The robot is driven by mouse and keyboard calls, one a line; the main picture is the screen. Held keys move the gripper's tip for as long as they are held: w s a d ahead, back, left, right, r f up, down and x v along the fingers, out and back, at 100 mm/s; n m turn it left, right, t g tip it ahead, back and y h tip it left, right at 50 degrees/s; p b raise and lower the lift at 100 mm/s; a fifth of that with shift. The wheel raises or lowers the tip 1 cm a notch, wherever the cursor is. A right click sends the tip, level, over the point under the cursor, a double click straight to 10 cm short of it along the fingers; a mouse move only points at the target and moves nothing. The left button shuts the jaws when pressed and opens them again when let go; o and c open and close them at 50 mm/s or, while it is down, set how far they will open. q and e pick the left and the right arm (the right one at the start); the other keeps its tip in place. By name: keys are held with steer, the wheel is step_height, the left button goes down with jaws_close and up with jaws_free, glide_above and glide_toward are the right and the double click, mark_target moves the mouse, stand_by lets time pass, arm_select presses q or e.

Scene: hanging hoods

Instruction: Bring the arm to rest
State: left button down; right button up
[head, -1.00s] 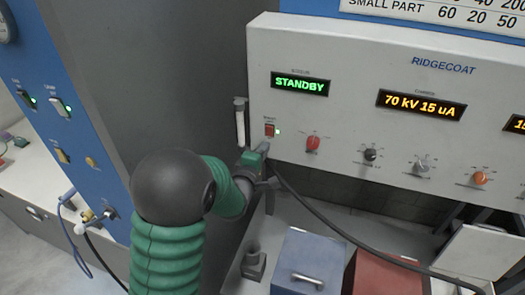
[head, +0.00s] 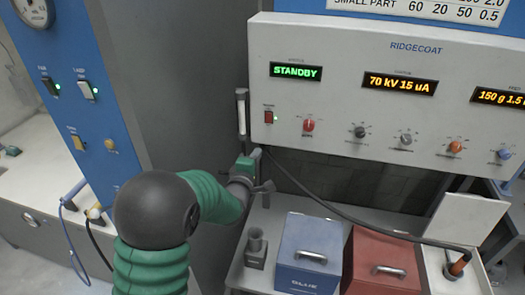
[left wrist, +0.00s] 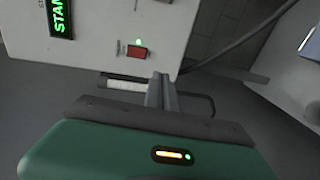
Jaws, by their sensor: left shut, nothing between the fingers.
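My left arm, with its green ribbed sleeve, comes in from the lower left of the head view. Its left gripper (head: 264,188) is in front of and below the left end of the white control panel (head: 345,110). The fingers are shut with nothing between them. In the left wrist view the shut fingers (left wrist: 161,92) point toward the panel's lower edge, close to the red switch (left wrist: 137,52) and its lit green lamp. The same red switch shows in the head view (head: 268,117), above the gripper and apart from it. My right gripper is out of view.
A cart below holds a blue box (head: 308,255), a red box (head: 382,265) and a small grey holder (head: 256,247). A black hose (head: 345,222) runs from the panel's underside to the right. A blue-edged cabinet (head: 80,85) stands at left.

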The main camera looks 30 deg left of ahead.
arm_select(q)
steer(key=s+d+f+m+g+h, duration=0.1)
steer(key=s+d+f+m+g, duration=0.3)
steer(key=s, duration=0.6)
steer(key=s+d+f+m+g+h, duration=0.1)
steer(key=s+d+f+m+g, duration=0.3)
steer(key=s+m, duration=0.5)
steer(key=s+d+f+m+g+h, duration=0.1)
steer(key=s+d+f+m+g, duration=0.4)
steer(key=s, duration=0.5)
step_height(320, 180, down, 3)
steer(key=shift+s+r+m, duration=0.15)
steer(key=shift+s+m, duration=0.15)
steer(key=shift+m, duration=0.9)
